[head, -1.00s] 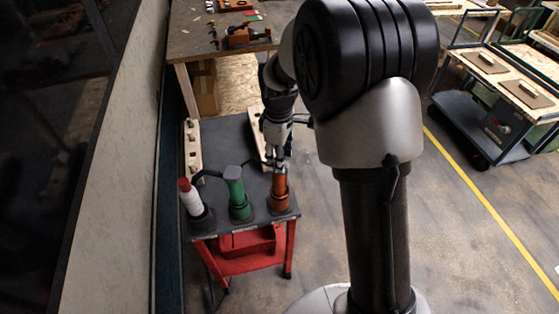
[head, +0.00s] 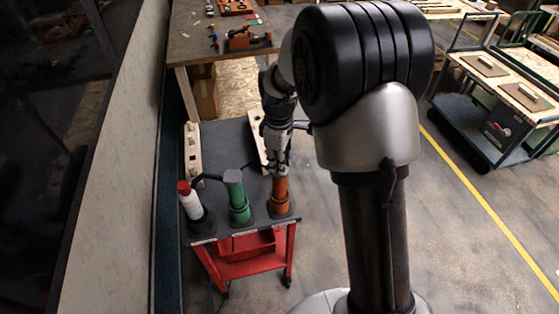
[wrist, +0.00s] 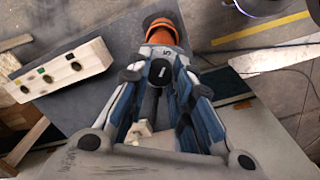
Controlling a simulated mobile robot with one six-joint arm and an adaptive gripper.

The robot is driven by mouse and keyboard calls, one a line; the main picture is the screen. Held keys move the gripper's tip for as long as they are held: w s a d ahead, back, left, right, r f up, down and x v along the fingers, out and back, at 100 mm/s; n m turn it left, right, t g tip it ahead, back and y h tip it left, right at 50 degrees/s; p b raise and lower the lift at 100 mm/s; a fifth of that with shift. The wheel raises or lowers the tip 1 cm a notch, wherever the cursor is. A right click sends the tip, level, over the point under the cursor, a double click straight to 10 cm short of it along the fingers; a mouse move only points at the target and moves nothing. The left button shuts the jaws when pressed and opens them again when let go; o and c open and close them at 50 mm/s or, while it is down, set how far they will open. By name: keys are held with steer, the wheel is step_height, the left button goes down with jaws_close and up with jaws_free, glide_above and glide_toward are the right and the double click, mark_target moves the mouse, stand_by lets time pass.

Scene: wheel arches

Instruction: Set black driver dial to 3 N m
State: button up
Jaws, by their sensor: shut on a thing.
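An orange driver (head: 280,195) stands upright at the front right of the grey-topped cart (head: 232,138). My gripper (head: 279,171) comes down on its top end. In the wrist view the orange body (wrist: 165,28) shows beyond the fingers. There my gripper (wrist: 164,58) is shut on a dark top piece (wrist: 160,71), apparently the dial, with a figure like a 5 beside it. Its setting is not clear. A green driver (head: 237,197) and a white driver with a red cap (head: 191,203) stand to the left. I cannot make out a black-bodied driver.
Wooden blocks with holes lie at the left edge (head: 193,150) and near my arm (head: 258,138) on the cart. A workbench (head: 215,45) with tools stands behind. Open floor lies right of the cart, with a yellow line (head: 490,207) and trolleys (head: 505,95) beyond.

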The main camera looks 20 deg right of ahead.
jaws_close()
steer(key=m+p, duration=0.2)
steer(key=m, duration=0.2)
steer(key=shift+m, duration=0.4)
steer(key=m+p, duration=0.2)
steer(key=m, duration=0.3)
steer(key=m+p, duration=0.1)
steer(key=m, duration=0.4)
steer(key=shift+g, duration=0.3)
steer(key=m+p, duration=0.1)
steer(key=m, duration=0.3)
steer(key=shift+m, duration=0.4)
steer(key=shift+w, duration=0.1)
steer(key=o, duration=0.9)
jaws_free()
